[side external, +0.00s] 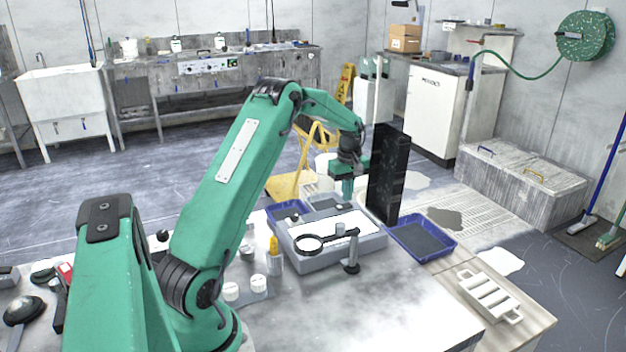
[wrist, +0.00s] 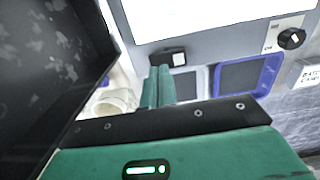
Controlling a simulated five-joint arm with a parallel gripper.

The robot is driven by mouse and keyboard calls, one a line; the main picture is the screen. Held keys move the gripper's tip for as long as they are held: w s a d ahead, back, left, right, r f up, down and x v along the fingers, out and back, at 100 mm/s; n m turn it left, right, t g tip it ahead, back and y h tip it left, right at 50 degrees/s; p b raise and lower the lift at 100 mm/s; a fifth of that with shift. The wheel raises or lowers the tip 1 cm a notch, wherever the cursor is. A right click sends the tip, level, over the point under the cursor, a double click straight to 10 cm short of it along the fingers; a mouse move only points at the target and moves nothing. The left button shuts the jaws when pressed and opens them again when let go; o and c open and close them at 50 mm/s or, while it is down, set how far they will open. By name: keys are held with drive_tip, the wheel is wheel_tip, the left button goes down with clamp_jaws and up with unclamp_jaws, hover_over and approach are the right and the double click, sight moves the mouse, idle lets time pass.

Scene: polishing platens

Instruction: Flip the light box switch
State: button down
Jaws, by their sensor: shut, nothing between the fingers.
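The light box (side external: 372,248) is a grey box with a glowing white top on the bench in the side view. In the wrist view its grey edge (wrist: 220,42) runs below the bright panel. A small black switch with a pale face (wrist: 174,57) sits on that edge. My gripper (side external: 347,196) is over the far side of the light box, pointing down. In the wrist view my gripper (wrist: 160,72) is shut and empty, its fingertips close to the switch. I cannot tell whether they touch.
A tall black panel (side external: 388,175) stands close beside my gripper, and fills the left of the wrist view (wrist: 50,70). A magnifier on a stand (side external: 310,243) is in front of the light box. A blue tray (side external: 422,238) lies to the right. A knob (wrist: 291,38) is right of the switch.

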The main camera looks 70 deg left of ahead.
drive_tip(key=shift+f, duration=0.6)
drive_tip(key=shift+w+f, duration=0.1)
drive_tip(key=shift+f, duration=0.15)
drive_tip(key=shift+s, duration=0.2)
drive_tip(key=shift+s+r, duration=0.25)
drive_tip(key=shift+s, duration=0.35)
drive_tip(key=shift+r, duration=0.2)
